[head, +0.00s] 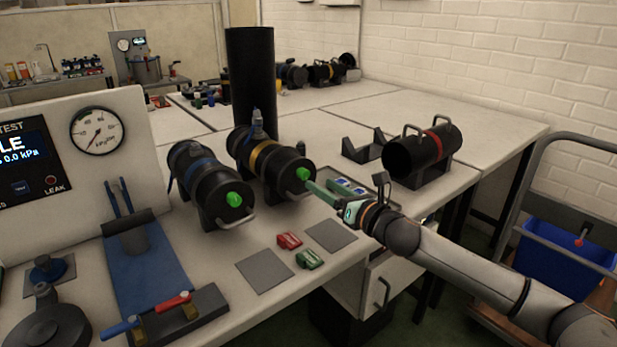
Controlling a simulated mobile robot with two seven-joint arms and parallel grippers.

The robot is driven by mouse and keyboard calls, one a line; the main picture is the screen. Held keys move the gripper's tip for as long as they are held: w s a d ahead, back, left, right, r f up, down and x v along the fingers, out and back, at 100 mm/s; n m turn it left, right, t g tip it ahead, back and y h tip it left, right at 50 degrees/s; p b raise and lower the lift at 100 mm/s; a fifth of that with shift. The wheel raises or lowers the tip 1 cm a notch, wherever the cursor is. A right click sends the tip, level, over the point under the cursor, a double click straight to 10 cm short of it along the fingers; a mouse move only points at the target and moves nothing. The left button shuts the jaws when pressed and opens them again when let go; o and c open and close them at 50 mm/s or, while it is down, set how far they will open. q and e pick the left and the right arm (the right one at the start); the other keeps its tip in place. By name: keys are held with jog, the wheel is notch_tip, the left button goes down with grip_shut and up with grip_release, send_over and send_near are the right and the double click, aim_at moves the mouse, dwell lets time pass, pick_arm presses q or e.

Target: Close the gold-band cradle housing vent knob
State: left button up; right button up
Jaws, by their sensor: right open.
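The gold-band housing (266,158) is a black cylinder lying in a dark cradle in the middle of the bench. Its green vent knob (303,173) sits on the end face toward me. My right gripper (313,188) comes in from the right with its fingers pointing at this knob. The fingertips are just right of and slightly below it; I cannot tell whether they touch it. The gripper is open and holds nothing that I can see. My left gripper is not in view.
A blue-band housing (205,186) with its own green knob lies close on the left. A red-band housing (423,152) lies on the right, near an empty cradle (363,146). A tray (340,173) is behind my right gripper. Red (289,240) and green (309,259) tags lie in front.

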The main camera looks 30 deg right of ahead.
aim_at(306, 175)
jog(key=shift+w+a, duration=0.15)
jog(key=shift+w, duration=1.4)
jog(key=shift+w+a, duration=0.15)
jog(key=shift+w, duration=1.35)
grip_shut()
